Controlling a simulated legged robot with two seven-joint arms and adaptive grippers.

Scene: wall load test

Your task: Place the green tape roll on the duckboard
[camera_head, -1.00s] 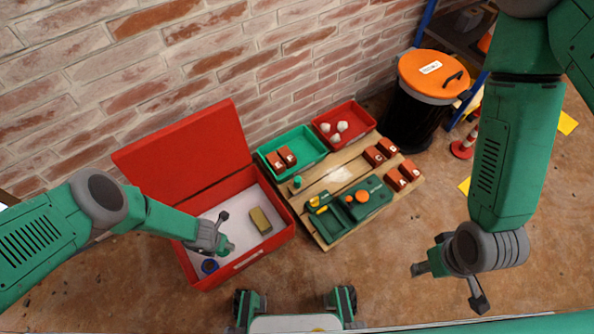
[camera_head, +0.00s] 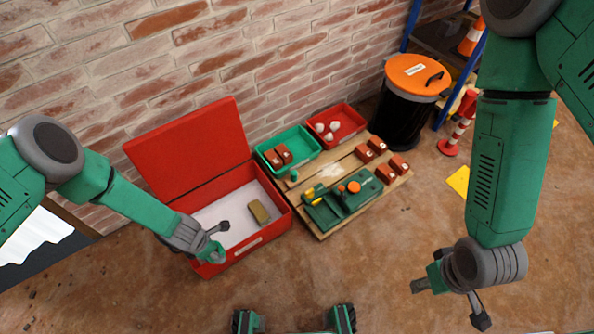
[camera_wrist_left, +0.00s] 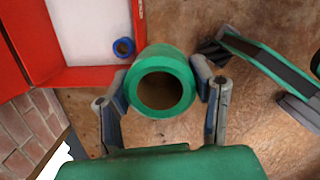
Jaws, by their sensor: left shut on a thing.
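The green tape roll (camera_wrist_left: 160,82) is between the two fingers of my left gripper (camera_wrist_left: 162,90) in the left wrist view, its hole facing the camera. In the head view the roll (camera_head: 216,254) shows small and partly hidden at the end of my left gripper (camera_head: 212,241), over the front wall of the red box. The duckboard (camera_head: 345,164) is a pale wooden slatted platform on the floor right of that box, apart from the roll. My right gripper (camera_head: 449,301) is empty, fingers spread, at the lower right over the floor.
The open red box (camera_head: 262,232) holds a tan block (camera_head: 259,211) and a blue roll (camera_wrist_left: 123,47). A black bin with orange lid (camera_head: 412,72) stands behind.

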